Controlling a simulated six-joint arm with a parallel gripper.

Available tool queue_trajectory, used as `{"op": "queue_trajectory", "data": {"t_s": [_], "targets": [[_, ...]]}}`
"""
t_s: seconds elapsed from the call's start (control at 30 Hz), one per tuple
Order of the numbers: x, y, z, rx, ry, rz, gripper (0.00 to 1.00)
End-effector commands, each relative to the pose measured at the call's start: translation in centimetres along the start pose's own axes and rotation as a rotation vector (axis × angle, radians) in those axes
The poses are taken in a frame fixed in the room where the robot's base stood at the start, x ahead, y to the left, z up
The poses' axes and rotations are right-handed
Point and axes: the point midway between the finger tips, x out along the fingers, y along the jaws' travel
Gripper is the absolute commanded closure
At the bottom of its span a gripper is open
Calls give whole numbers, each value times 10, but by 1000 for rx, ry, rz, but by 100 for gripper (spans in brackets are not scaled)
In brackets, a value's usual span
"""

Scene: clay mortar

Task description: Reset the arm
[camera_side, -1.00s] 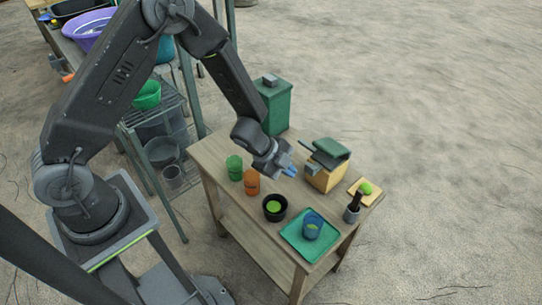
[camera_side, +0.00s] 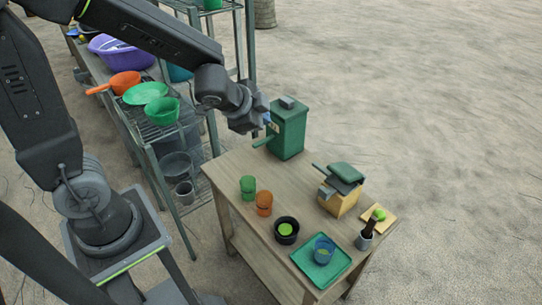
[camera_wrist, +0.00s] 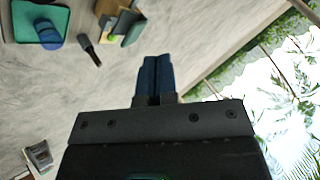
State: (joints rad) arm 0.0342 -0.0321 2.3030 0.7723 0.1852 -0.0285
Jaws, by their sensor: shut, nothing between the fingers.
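My gripper (camera_side: 266,122) is shut and empty. In the side view it is raised beside the green box dispenser (camera_side: 288,130) at the back of the wooden table (camera_side: 222,168), and its tips are partly hidden there. In the wrist view the blue fingers of my gripper (camera_wrist: 155,76) are pressed together with nothing between them. On the table stand a green cup (camera_side: 248,187), an orange cup (camera_side: 264,203), a black bowl with green contents (camera_side: 286,229), and a blue cup (camera_side: 323,250) on a green tray (camera_side: 303,259). The blue cup also shows in the wrist view (camera_wrist: 49,33).
A yellow box with a green top (camera_side: 340,197), a small mortar with a dark pestle (camera_side: 366,236) and a board with a green fruit (camera_side: 378,217) stand at the table's right. A metal rack (camera_side: 147,135) holds bowls at left. Open sand lies right.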

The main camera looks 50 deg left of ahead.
Motion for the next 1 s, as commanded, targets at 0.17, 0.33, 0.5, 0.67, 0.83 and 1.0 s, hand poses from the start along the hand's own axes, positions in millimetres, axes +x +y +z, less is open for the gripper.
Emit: {"op": "queue_trajectory", "data": {"t_s": [0.17,0.33,0.5,0.67,0.83,1.0], "targets": [[-74,-8,19,-312,-103,-35,100],[-133,14,36,-562,-165,45,100],[-169,38,43,-699,-189,147,100],[-181,48,45,-741,-196,192,100],[-181,48,45,-741,-196,192,100],[-181,48,45,-741,-196,192,100]]}}
